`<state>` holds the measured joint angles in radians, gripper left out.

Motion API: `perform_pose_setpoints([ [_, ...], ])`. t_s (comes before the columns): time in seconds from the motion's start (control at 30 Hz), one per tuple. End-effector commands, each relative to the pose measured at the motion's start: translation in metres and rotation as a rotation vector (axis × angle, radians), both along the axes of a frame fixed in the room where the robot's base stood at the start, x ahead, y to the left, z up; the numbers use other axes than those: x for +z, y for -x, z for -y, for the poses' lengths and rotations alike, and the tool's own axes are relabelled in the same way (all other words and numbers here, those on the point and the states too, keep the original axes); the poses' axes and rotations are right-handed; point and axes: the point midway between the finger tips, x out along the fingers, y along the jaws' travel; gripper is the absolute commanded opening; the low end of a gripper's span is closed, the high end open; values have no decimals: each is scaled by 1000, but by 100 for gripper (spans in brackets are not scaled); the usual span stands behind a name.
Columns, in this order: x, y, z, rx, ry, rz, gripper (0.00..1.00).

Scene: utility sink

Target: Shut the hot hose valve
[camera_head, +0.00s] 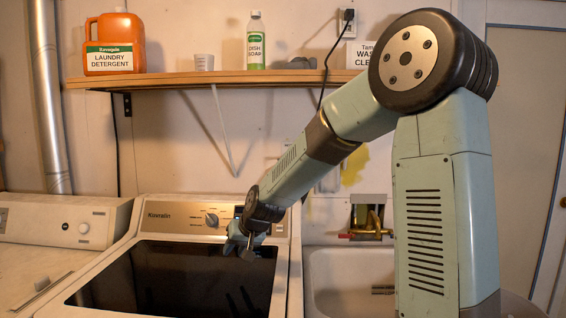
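A recessed valve box (367,213) is set in the wall above the sink, just left of my upright arm link. Brass-coloured fittings (376,228) sit in it, with a small red part (347,236) at the lower left. The pieces are too small to tell which is the hot hose valve or how its handle is turned. My gripper (239,250) hangs over the back of the washer lid, left of the valve box and well apart from it. It is small and dark here, and I cannot tell whether its fingers are open. I see nothing held in it.
A washer (163,216) with a dark glass lid stands below my arm, and another white machine (68,222) is at the left. The utility sink (322,262) is below the valve box. A wooden shelf (200,79) above holds detergent (115,45) and dish soap (256,42).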

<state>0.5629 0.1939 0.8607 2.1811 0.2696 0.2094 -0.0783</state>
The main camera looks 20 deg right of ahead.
Motion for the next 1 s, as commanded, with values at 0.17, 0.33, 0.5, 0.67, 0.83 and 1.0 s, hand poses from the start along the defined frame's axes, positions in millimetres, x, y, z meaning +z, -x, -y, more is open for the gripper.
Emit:
perform_pose_setpoints([
  [0.17,-4,-34,-13,-28,-137,24,36],
  [0.33,2,-65,-20,-70,-273,59,36],
  [0.5,18,-96,-18,-133,-419,97,36],
  [0.67,42,-125,-3,-212,-563,141,36],
  [0.83,72,-155,28,-312,-717,191,36],
  [1.0,107,-182,75,-433,-874,245,36],
])
